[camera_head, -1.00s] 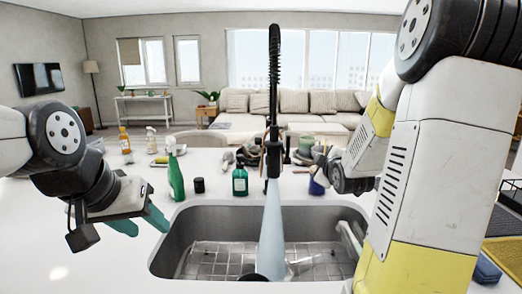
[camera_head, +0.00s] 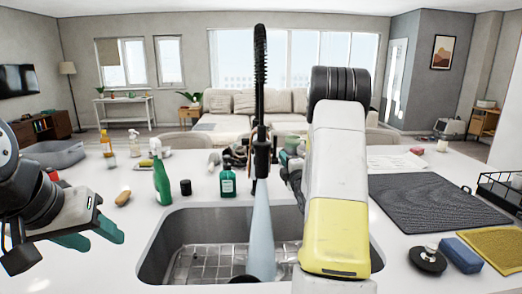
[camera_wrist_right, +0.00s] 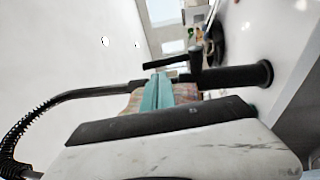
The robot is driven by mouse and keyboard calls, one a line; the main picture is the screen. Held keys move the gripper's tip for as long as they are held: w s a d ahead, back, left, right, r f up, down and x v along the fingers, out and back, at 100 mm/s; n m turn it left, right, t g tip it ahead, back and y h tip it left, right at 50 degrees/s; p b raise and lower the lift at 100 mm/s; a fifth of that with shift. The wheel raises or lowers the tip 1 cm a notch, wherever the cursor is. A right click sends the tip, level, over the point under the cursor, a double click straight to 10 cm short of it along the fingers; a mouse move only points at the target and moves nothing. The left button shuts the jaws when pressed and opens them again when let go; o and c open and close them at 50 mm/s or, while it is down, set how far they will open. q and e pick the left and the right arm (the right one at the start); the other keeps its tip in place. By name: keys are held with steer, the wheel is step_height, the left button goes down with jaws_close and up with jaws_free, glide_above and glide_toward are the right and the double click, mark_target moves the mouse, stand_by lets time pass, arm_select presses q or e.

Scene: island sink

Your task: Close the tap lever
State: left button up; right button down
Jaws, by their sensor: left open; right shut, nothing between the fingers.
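The black tap (camera_head: 260,100) with a coiled spring neck stands behind the sink, and a pale blue water stream (camera_head: 261,235) runs down from it. In the right wrist view the tap (camera_wrist_right: 235,77) lies sideways, with a thin black lever (camera_wrist_right: 165,63) sticking out from its body. My right gripper (camera_wrist_right: 158,92) is shut and empty; its teal fingers appear close to the lever, but contact cannot be told. In the head view my right forearm hides those fingers. My left gripper (camera_head: 95,235) is open and empty, left of the sink.
The sink (camera_head: 160,245) is at front centre. A green spray bottle (camera_head: 161,178), a green soap bottle (camera_head: 227,182) and a black cup (camera_head: 186,187) stand behind it. On the right lie a dark mat (camera_head: 425,200), a black stopper (camera_head: 428,260) and a blue sponge (camera_head: 461,255).

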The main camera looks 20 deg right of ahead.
mark_target(276, 143)
steer(key=w, duration=0.4)
steer(key=w+r, duration=0.1)
steer(key=w, duration=0.2)
steer(key=shift+d, duration=0.2)
steer(key=shift+w+d+r, duration=0.2)
steer(key=shift+w+r, duration=0.3)
steer(key=shift+w, duration=0.1)
